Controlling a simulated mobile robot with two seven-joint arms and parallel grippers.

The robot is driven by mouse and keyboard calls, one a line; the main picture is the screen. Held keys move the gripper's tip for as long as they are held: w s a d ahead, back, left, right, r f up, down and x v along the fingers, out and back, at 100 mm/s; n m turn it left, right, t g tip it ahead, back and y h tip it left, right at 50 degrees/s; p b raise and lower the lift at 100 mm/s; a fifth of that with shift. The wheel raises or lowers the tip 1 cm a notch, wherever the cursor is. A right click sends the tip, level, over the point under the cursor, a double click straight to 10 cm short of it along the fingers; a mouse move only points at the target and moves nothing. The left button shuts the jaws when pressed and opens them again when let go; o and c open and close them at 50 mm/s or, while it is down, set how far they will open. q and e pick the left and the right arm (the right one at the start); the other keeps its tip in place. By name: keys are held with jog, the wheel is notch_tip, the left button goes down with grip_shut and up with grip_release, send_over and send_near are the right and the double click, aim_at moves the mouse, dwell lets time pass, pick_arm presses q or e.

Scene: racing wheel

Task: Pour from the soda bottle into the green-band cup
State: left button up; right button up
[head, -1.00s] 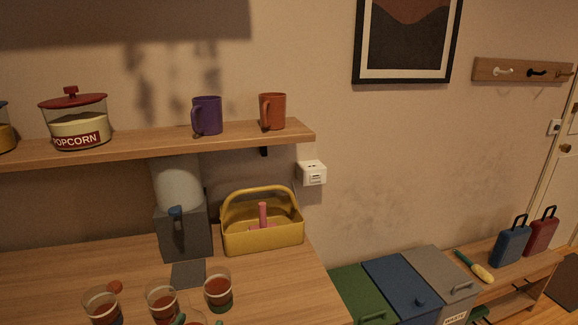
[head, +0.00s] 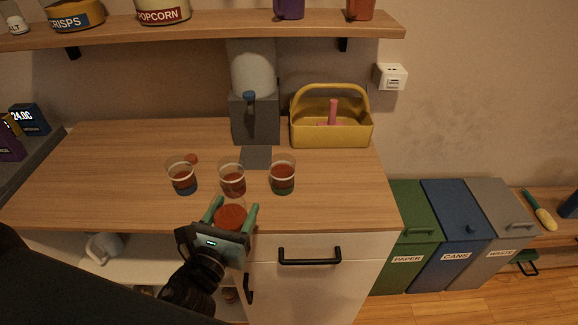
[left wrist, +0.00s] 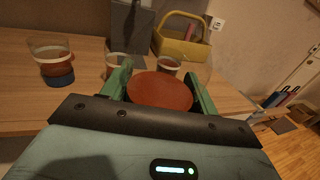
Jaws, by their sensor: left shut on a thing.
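Three clear cups stand in a row on the wooden counter, each with reddish-brown contents. The green-band cup (head: 282,179) is the right one; it also shows in the left wrist view (left wrist: 168,68), partly hidden. The left cup (head: 184,180) has a blue band, and the middle cup (head: 232,186) stands between. My left gripper (head: 232,211) is shut on the soda bottle (head: 230,217), in front of the middle cup at the counter's front edge. The bottle shows as a reddish-brown disc between the green fingers, also in the left wrist view (left wrist: 160,92). Its lower body is hidden.
A grey dispenser (head: 255,120) and a yellow caddy (head: 331,134) stand at the back. A shelf (head: 220,28) hangs above. The counter's left and right sides are clear. Bins (head: 461,225) stand at right.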

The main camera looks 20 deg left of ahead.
pick_arm(q)
jog(key=shift+w+r, duration=0.1)
jog(key=w+d+r+m+g+h+b, duration=0.2)
jog(key=w+d+r+m+h, duration=0.2)
jog(key=w+d+h, duration=0.1)
jog(key=w+d+r+m+g+h+b, duration=0.2)
jog(key=w+d+m+h, duration=0.3)
jog(key=w, duration=0.5)
jog(key=shift+w+r+g+h, duration=0.15)
jog(key=shift+r+g+h, duration=0.6)
jog(key=shift+h, duration=0.65)
pick_arm(e)
jog(key=s+a+f+g, duration=0.1)
jog(key=s+f, duration=0.2)
jog(key=f, duration=0.2)
jog(key=shift+s+f, duration=0.15)
jog(key=shift+f, duration=0.05)
pick_arm(q)
jog(key=shift+d+r, duration=0.1)
pick_arm(e)
jog(key=shift+a, duration=0.1)
